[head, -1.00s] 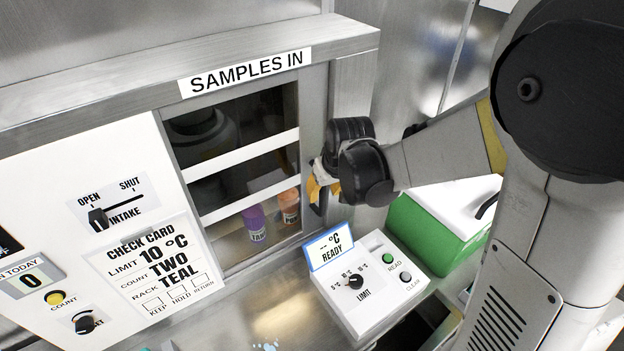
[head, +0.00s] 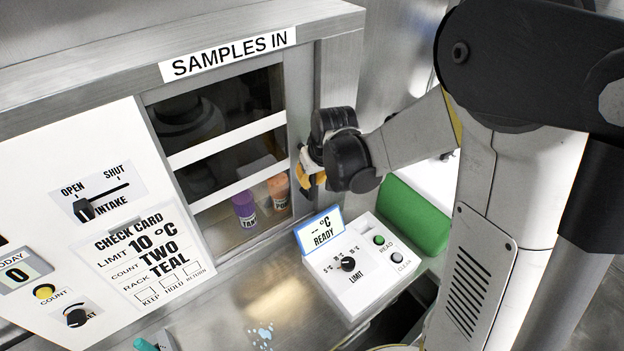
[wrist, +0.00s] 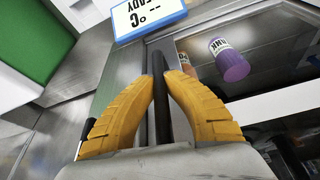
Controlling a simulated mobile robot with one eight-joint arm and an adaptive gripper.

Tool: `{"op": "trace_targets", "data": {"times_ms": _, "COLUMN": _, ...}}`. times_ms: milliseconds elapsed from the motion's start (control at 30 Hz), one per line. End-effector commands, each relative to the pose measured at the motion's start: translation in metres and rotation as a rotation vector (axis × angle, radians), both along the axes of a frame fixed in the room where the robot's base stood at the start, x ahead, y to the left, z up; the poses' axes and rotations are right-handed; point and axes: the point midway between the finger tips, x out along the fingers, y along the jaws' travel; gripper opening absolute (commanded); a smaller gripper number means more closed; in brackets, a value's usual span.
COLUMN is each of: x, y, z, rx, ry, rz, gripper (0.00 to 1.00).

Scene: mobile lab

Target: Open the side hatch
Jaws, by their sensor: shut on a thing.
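The side hatch is a dark glazed panel with two white bars (head: 225,140), set under the "SAMPLES IN" sign (head: 228,55). It looks closed. Its dark bar handle shows upright between my fingers in the wrist view (wrist: 159,122). My gripper (head: 309,173) is at the hatch's right edge in the head view, its yellow fingers closed on the handle. In the wrist view my gripper (wrist: 162,80) has a finger on each side of the bar. My gripper hides most of the handle in the head view. The intake lever (head: 84,209) points to OPEN.
Behind the glass stand a purple bottle (head: 245,208) and an orange bottle (head: 278,190). A white control box with a "READY" display (head: 321,231) sits just below my gripper. A green case (head: 415,214) stands to its right. The steel counter in front is largely clear.

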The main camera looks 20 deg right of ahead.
Motion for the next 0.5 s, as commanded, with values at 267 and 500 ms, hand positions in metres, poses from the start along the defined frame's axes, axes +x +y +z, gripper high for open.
{"op": "trace_targets", "data": {"times_ms": 267, "x": -0.007, "y": 0.025, "z": 0.000, "rx": 0.001, "ry": -0.001, "rz": 0.006, "gripper": 0.00}}
{"op": "trace_targets", "data": {"times_ms": 500, "x": -0.028, "y": 0.087, "z": -0.001, "rx": 0.001, "ry": -0.001, "rz": 0.010, "gripper": 0.00}}
